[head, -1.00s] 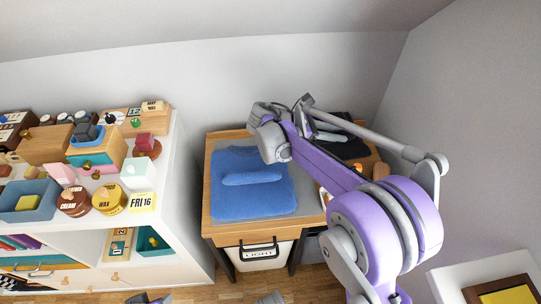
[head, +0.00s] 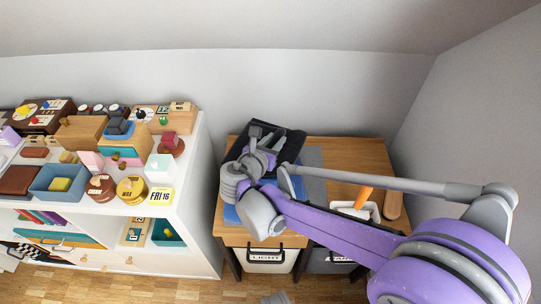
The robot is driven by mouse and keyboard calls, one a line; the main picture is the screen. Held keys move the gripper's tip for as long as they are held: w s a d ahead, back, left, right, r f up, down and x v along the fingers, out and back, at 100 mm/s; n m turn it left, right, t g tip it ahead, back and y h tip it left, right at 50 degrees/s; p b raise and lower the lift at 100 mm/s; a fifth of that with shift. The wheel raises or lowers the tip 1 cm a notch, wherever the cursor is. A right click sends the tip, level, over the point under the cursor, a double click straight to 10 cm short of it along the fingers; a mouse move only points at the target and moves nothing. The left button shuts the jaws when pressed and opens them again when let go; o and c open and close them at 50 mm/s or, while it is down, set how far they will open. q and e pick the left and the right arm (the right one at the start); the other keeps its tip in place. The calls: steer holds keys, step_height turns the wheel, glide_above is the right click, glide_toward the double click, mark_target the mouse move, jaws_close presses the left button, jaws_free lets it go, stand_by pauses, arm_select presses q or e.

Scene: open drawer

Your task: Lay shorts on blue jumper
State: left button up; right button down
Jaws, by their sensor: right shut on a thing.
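The black shorts (head: 292,142) hang from my right gripper (head: 264,142) over the back part of the blue jumper (head: 231,214). The gripper is shut on the shorts. The jumper lies on a grey mat (head: 313,158) on the wooden table. I cannot tell whether the shorts touch the jumper. My left gripper is not in view.
The wooden table top (head: 350,155) is clear at the back right. A white tray (head: 345,211) with an orange-handled thing and a brown wooden block (head: 392,205) stand at its right. A crowded white shelf (head: 190,200) stands left of the table.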

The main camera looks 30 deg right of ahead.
steer(key=shift+f+b, duration=0.65)
steer(key=shift+f, duration=1.6)
steer(key=shift+f+b, duration=0.4)
steer(key=shift+f, duration=0.25)
steer(key=c, duration=0.6)
jaws_free()
